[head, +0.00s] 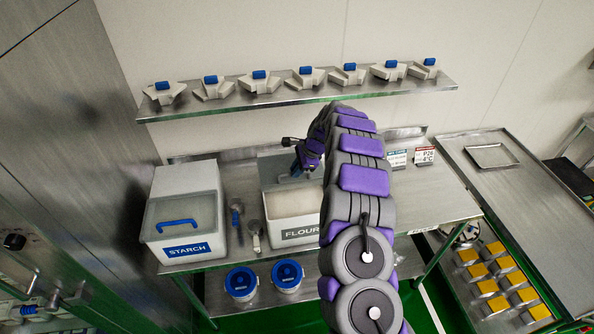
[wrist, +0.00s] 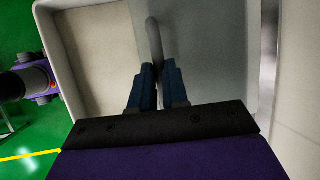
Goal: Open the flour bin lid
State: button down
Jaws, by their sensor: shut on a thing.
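The white flour bin (head: 300,234), labelled FLOUR, stands on the steel table behind my arm. Pale flour (head: 289,203) shows uncovered in its front part. The greyish see-through lid (head: 272,168) is at the back of the bin and looks raised. My gripper (head: 297,170) is at the lid, partly hidden by my arm. In the wrist view, my gripper (wrist: 157,75) is shut on the grey curved lid handle (wrist: 153,40). The lid (wrist: 205,60) covers the right part of that view, with the pale bin inside (wrist: 100,55) to the left.
A starch bin (head: 183,248) with a blue handle stands to the left, with scoops (head: 255,235) between the bins. A wall shelf (head: 300,95) with several white parts runs above. Small signs (head: 397,158) stand to the right. Blue-lidded tubs (head: 241,282) sit below.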

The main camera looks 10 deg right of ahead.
jog(key=c, duration=1.1)
grip_release()
jog(key=v, duration=1.7)
jog(key=shift+w+d+r+b, duration=0.1)
jog(key=shift+r+b, duration=0.05)
jog(key=shift+b, duration=0.2)
